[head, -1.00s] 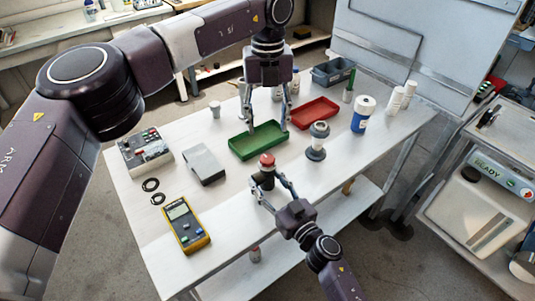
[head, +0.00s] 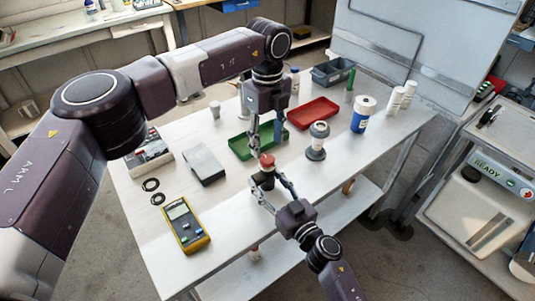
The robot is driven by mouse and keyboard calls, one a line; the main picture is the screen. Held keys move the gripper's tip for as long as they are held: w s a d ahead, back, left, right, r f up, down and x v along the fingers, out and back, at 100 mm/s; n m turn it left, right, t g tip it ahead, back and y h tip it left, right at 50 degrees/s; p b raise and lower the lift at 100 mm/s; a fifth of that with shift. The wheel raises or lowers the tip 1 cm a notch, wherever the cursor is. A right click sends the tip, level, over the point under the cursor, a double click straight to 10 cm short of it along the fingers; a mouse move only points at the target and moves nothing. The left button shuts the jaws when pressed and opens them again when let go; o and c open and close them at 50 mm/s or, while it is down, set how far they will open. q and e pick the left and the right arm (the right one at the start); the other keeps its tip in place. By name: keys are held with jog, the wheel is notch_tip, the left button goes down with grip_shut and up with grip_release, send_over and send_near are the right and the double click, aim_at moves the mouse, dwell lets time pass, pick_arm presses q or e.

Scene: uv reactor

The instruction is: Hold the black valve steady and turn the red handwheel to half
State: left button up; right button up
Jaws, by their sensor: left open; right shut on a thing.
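The black valve (head: 264,181) stands upright on the white table, with the red handwheel (head: 267,160) on its top. My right gripper (head: 267,188) reaches in from the lower right and is shut on the black valve's body, below the handwheel. My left gripper (head: 265,149) points down from above, just behind and over the handwheel. It is open, with its fingers apart. I cannot tell whether the fingertips touch the handwheel. Part of the valve is hidden behind the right gripper's fingers.
A green tray (head: 237,153) lies just behind the valve and a red tray (head: 313,107) farther back. A grey capped jar (head: 316,150) stands to the right. A yellow meter (head: 186,232) and a grey box (head: 204,168) lie to the left. The table's front is bare.

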aim_at(267, 158)
pick_arm(q)
notch_tip(267, 158, down, 5)
jog(key=shift+f, duration=0.1)
dwell(0.3)
jog(key=c, duration=1.2)
jog(key=shift+o, duration=0.2)
